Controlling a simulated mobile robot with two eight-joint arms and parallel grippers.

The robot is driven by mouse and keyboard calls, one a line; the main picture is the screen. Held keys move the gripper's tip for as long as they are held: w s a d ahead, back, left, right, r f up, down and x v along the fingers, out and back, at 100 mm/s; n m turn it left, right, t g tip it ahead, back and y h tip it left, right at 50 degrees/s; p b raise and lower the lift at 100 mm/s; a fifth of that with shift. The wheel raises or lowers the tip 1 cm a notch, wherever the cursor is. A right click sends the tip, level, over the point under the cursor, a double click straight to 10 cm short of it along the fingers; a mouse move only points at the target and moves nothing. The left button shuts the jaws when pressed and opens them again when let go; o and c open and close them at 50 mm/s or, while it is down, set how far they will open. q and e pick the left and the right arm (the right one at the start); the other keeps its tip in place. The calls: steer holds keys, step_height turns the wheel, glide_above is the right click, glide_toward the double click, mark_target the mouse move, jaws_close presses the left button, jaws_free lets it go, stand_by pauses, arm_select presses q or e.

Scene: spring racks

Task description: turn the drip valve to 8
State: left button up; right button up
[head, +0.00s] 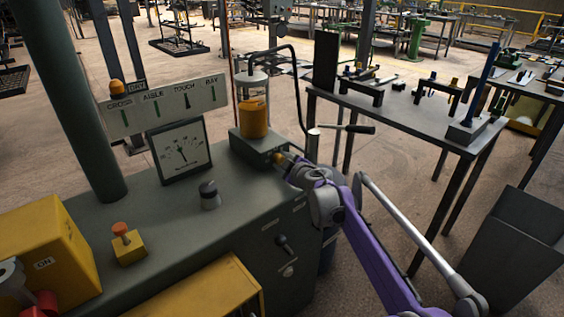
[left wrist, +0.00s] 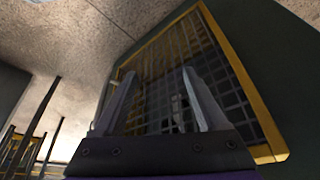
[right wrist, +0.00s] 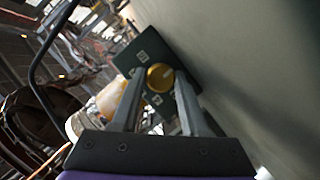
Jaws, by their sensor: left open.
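The drip valve (right wrist: 160,77) is a round brass knob on the side of a dark green box, under a clear oil cup (head: 253,105) with amber oil. In the head view my right gripper (head: 285,161) is at this knob. In the right wrist view its two fingers (right wrist: 159,82) stand either side of the knob, shut on it. I cannot read any dial number on the valve. My left gripper (left wrist: 160,85) is open and empty in the left wrist view, facing a mesh panel. It does not show in the head view.
A gauge (head: 182,150), a small grey knob (head: 209,195) and an orange-topped yellow button (head: 128,243) stand on the green machine top. A tool table (head: 415,110) is at right. The yellow-framed mesh panel (left wrist: 243,85) is near my left gripper.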

jaws_close()
steer(key=shift+r+n+t+p, duration=0.1)
steer(key=shift+n+t+p, duration=0.2)
steer(key=shift+n+p, duration=0.4)
steer(key=n+t+p, duration=0.1)
steer(key=n+p, duration=0.1)
steer(key=p, duration=0.4)
steer(key=shift+s+a+r+n+h, duration=0.1)
steer(key=shift+n+h, duration=0.2)
steer(key=shift+h, duration=0.1)
steer(key=shift+f+p, duration=0.2)
steer(key=shift+p, duration=0.15)
steer(key=shift+f, duration=0.1)
steer(key=o, duration=0.7)
jaws_free()
